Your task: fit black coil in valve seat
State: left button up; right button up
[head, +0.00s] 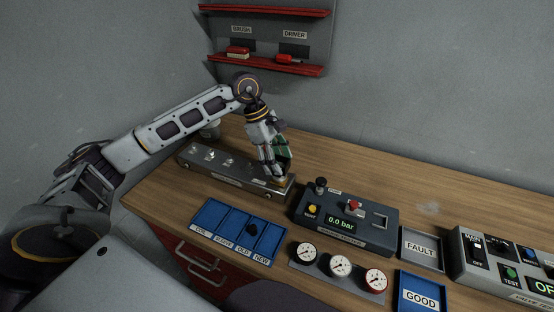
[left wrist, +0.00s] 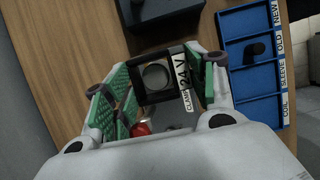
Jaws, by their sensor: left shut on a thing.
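My left gripper (head: 276,166) is over the right end of the metal valve block (head: 222,170), pointing down. In the left wrist view, its green-padded fingers (left wrist: 158,85) are shut on the black coil (left wrist: 147,94), a square dark body with a round opening and a "24 V" label. In the head view the coil (head: 285,168) is mostly hidden by the fingers. A brass-coloured part shows just below it on the block. The seat itself is hidden, and I cannot tell whether the coil touches it. My right gripper is not in view.
A blue tray (head: 222,236) labelled coil, sleeve, old and new lies in front; a small black part (head: 251,229) is in its old compartment. A pressure tester (head: 345,222), several gauges (head: 340,266), and fault (head: 421,250) and good (head: 419,293) trays stand right. The back right of the table is clear.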

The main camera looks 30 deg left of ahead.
pick_arm(q)
jog(key=shift+f, duration=0.15)
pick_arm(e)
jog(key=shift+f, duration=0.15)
pick_arm(q)
jog(key=shift+f+b, duration=0.35)
jog(key=shift+b, duration=0.1)
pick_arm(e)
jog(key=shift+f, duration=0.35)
pick_arm(q)
jog(key=shift+a+f+b, duration=0.1)
jog(key=shift+f+b, duration=0.5)
jog(key=shift+b, duration=0.05)
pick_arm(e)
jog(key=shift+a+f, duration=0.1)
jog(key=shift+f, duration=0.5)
pick_arm(q)
jog(key=shift+f+b, duration=0.2)
jog(key=shift+b, duration=0.2)
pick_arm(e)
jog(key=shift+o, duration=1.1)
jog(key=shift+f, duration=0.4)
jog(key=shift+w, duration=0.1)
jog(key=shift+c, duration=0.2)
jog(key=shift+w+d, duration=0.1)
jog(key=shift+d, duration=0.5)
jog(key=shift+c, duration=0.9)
pick_arm(q)
jog(key=o, duration=1.1)
jog(key=shift+o, duration=0.2)
